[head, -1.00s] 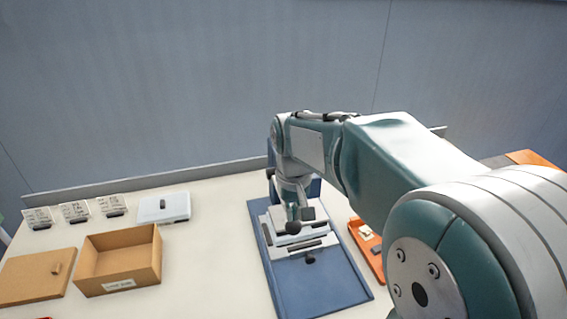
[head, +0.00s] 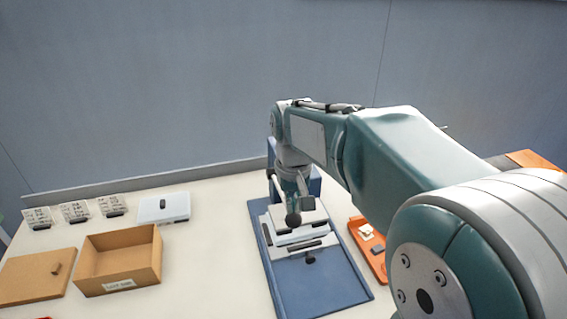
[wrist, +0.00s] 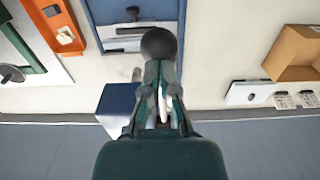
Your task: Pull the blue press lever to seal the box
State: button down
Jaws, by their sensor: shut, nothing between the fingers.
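The press has a blue base (head: 325,287) and a blue upright block behind; the block (wrist: 118,103) also shows in the wrist view. A pale, flat-topped piece (head: 297,237) sits on the base; I cannot tell whether it is the box. The lever's round dark knob (head: 293,220) stands over this piece. In the wrist view the knob (wrist: 158,43) is just beyond the fingertips of my gripper (wrist: 160,72). The fingers are shut with nothing between them. I cannot tell whether they touch the knob. The lever's arm is mostly hidden by my wrist.
An open cardboard box (head: 152,268) and a flat brown lid (head: 30,283) lie at left. A white flat case (head: 152,213) and several small clear packs (head: 74,211) stand behind them. An orange tray (head: 374,262) lies right of the press. A wall closes the back.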

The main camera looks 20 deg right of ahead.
jog(key=shift+w+r, duration=0.2)
jog(key=shift+r, duration=0.55)
jog(key=shift+w+r, duration=0.15)
jog(key=shift+r, duration=0.65)
jog(key=shift+w+r, duration=0.2)
jog(key=shift+r, duration=0.55)
jog(key=w+r, duration=0.3)
jog(key=r, duration=0.9)
jog(key=shift+w, duration=0.3)
jog(key=s+f+t, duration=0.2)
jog(key=s+f, duration=0.5)
jog(key=s, duration=0.3)
jog(key=s+f+t, duration=0.3)
jog(key=s+f, duration=0.4)
jog(key=s, duration=0.4)
jog(key=shift+f+t, duration=0.3)
jog(key=shift+f, duration=0.05)
